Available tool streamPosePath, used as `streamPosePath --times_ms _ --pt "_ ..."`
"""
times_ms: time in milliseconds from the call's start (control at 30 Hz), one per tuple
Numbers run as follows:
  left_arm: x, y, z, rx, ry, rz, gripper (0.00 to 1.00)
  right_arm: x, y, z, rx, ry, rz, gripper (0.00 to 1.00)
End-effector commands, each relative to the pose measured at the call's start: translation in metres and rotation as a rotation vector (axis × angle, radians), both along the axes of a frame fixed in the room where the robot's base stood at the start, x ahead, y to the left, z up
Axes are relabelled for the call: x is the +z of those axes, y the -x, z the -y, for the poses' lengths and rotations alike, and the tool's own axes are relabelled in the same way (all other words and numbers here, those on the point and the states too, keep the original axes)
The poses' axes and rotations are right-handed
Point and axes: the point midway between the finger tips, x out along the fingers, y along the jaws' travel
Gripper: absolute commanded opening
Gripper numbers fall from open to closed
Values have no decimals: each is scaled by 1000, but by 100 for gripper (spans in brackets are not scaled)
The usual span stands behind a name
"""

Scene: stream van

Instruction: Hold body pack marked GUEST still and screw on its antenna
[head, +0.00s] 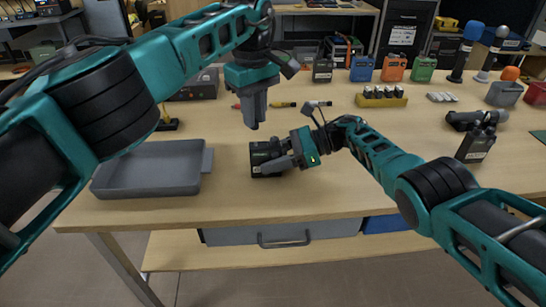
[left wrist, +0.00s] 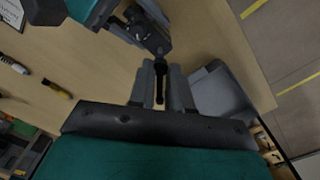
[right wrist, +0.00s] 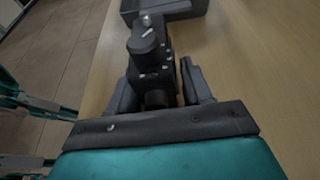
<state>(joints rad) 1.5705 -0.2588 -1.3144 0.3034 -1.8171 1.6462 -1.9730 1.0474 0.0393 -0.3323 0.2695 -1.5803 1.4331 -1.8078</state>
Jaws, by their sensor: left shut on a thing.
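A black body pack (head: 264,152) is at the table's front middle; I cannot read a GUEST label. In the right wrist view it shows a round knob (right wrist: 143,44) with a white mark. My right gripper (head: 284,158) has its fingers on either side of it, with a narrow gap beside the right finger (right wrist: 194,82), so it looks open. My left gripper (head: 254,122) points down just above and beside the pack. It is shut on a thin black piece, apparently the antenna (left wrist: 160,72), mostly hidden between the fingers. I cannot tell whether the antenna touches the pack.
A grey tray (head: 150,190) stands to the left. Coloured packs, including an orange one (head: 394,68), stand at the back, with markers (head: 283,105) before them. A black radio-like unit (head: 476,143) stands at right. Front table between pack and edge is clear.

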Motion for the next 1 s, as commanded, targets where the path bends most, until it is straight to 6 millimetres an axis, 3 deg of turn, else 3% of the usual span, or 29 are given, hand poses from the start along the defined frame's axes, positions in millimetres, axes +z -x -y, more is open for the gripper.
streamPosePath --times_ms 67,400,1000 --pt "0 0 0 0 0 0 0 0 0 0 0 0 0 41" --pt "0 0 0 0 0 0 0 0 0 0 0 0 0 8" --pt "-23 0 0 -6 -1 -1 0 0 0 1 -1 0 0 7"
